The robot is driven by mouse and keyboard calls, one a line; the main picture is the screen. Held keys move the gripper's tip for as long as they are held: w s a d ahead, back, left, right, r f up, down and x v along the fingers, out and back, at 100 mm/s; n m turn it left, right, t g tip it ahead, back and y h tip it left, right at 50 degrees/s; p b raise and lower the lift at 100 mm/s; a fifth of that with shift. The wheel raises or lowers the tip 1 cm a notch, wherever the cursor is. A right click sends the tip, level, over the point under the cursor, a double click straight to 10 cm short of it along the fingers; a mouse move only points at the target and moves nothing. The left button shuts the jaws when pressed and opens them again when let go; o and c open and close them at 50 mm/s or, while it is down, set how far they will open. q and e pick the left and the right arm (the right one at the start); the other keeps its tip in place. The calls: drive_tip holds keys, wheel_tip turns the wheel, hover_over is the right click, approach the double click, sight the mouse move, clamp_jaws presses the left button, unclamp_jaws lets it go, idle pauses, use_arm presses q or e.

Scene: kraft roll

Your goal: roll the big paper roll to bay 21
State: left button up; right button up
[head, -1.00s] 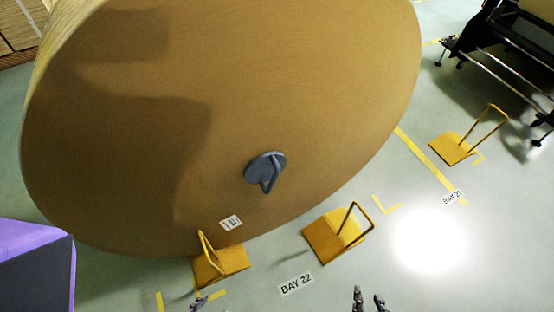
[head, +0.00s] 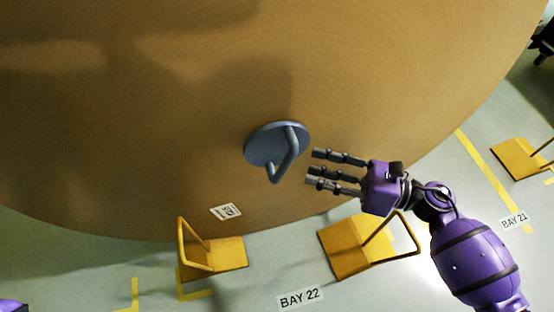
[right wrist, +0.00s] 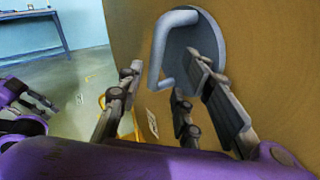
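The big brown paper roll (head: 120,130) fills the top of the head view, its flat end facing me. A grey hub with a bent handle (head: 286,155) is on that end; the handle also shows in the right wrist view (right wrist: 160,50). My right gripper (head: 318,170) is open just right of the handle, with fingers spread and nothing held. In the right wrist view the handle lies just beyond the fingertips; contact cannot be told. A purple part with dark finger-like pieces (right wrist: 28,108) at the left edge is probably my left gripper. The BAY 21 label (head: 514,220) is on the floor at right.
Yellow chocks with upright handles stand by the roll's lower edge, one left (head: 215,256) and one right (head: 345,250), near the BAY 22 label (head: 300,297). Another yellow chock (head: 520,158) stands near BAY 21. A yellow floor line (head: 480,160) runs between. A table (right wrist: 40,30) is far off.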

sight(285, 166)
drive_tip(key=shift+n, duration=0.3)
drive_tip(key=x, duration=0.8)
drive_tip(key=shift+s, duration=0.3)
drive_tip(key=shift+c, duration=0.5)
clamp_jaws()
